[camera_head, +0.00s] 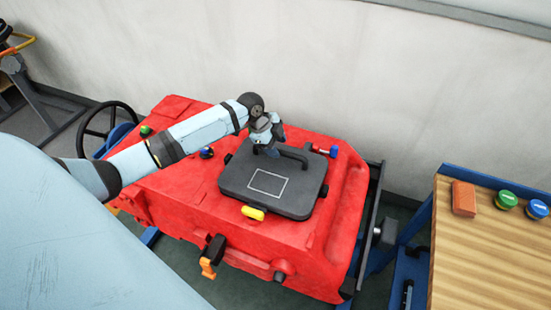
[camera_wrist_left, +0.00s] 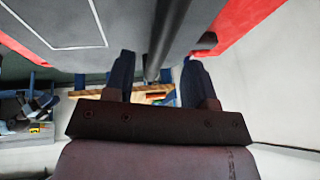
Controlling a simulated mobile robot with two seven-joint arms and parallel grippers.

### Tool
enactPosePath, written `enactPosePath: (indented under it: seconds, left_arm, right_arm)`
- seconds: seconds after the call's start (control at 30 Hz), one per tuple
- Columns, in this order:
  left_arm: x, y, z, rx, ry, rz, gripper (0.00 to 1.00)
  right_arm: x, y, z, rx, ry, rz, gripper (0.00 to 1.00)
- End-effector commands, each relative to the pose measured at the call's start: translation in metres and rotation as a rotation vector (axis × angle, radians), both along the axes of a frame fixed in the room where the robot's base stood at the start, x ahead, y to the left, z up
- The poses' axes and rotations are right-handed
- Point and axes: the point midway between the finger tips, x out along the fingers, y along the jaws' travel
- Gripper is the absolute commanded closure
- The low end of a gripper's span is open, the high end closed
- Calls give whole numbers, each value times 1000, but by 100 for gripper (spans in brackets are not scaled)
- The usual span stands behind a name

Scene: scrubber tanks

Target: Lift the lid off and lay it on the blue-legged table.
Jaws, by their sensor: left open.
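The dark grey square lid (camera_head: 240,180) with a white outlined rectangle lies flat on top of the red tank (camera_head: 190,195). A black bar handle (camera_head: 293,153) stands on its far part. My left gripper (camera_head: 268,148) is at the left end of this handle, pointing down. In the left wrist view the open fingers (camera_wrist_left: 158,80) stand on either side of the handle bar (camera_wrist_left: 166,38), with gaps visible. The lid also fills the top there (camera_wrist_left: 120,15). The blue-legged table (camera_head: 480,260) with a wooden top stands at the right. My right gripper is not in view.
An orange-brown block (camera_head: 464,199), a green round cap (camera_head: 506,200) and a blue one (camera_head: 537,209) sit at the table's back. Its front top is clear. A yellow knob (camera_head: 253,213) and a red-blue knob (camera_head: 325,150) sit beside the lid. A wall stands behind.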

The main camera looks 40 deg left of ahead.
Motion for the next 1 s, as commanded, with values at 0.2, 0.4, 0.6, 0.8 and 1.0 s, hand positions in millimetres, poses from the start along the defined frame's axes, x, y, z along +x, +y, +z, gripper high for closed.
enactPosePath:
  seconds: [0.2, 0.4, 0.6, 0.8, 1.0]
  left_arm:
    - [5, -10, -29, -2, 1, 1, 49]
    - [6, -12, -36, 1, 0, 1, 49]
    - [6, -12, -36, 1, 0, 1, 68]
    - [6, -12, -35, 1, 1, 1, 100]
    - [7, -12, -34, 0, -2, 1, 100]
  right_arm:
    - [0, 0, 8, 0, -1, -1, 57]
    - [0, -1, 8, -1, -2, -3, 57]
    - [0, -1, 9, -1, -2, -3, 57]
    - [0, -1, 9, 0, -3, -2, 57]
    - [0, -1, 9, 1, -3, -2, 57]
